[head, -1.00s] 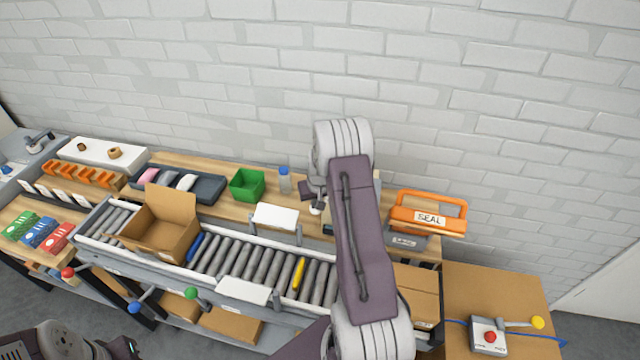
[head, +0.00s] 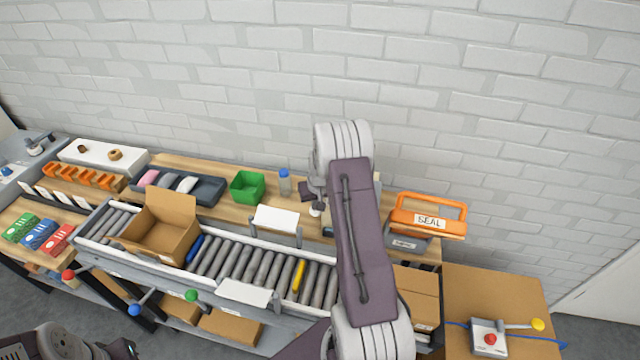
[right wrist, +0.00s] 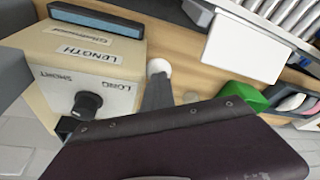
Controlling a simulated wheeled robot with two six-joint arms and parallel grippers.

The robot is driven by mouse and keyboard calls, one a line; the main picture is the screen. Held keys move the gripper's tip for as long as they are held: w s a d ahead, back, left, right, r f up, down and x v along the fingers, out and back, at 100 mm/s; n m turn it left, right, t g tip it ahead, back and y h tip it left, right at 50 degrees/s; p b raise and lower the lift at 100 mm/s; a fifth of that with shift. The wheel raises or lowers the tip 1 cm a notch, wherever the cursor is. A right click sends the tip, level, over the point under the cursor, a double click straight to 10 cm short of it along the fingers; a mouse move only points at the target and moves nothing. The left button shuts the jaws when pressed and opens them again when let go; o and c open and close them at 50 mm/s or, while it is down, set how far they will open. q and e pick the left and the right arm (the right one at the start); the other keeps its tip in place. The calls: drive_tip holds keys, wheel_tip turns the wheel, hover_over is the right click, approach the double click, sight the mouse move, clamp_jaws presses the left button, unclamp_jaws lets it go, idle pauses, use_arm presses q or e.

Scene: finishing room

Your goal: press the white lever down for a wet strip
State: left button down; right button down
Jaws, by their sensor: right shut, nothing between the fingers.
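The white lever's round white knob (head: 316,210) shows in the head view just left of my right arm, at the back of the bench. In the right wrist view the white knob (right wrist: 158,67) tops a grey lever arm (right wrist: 157,95) beside a beige dispenser (right wrist: 95,70) labelled LENGTH, with a black SHORT/LONG dial (right wrist: 88,104). My right gripper (head: 318,192) is shut and empty, close by the knob; whether they touch I cannot tell. The dark body across the bottom of the wrist view hides the lever's lower end. Of my left arm, only a part shows at lower left.
A green bin (head: 247,187) and a bottle (head: 284,182) stand left of the lever. In front runs a roller conveyor (head: 232,262) with an open carton (head: 165,235). An orange-handled SEAL device (head: 428,222) is to the right. My right arm hides much of the dispenser in the head view.

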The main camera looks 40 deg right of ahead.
wheel_tip(320, 180, up, 9)
drive_tip(key=w+d+p, duration=0.1)
drive_tip(key=p, duration=0.5)
drive_tip(key=shift+d, duration=0.35)
drive_tip(key=shift+w, duration=0.15)
wheel_tip(320, 180, up, 5)
drive_tip(key=p, duration=0.3)
drive_tip(key=shift+p, duration=0.3)
drive_tip(key=shift+f, duration=0.1)
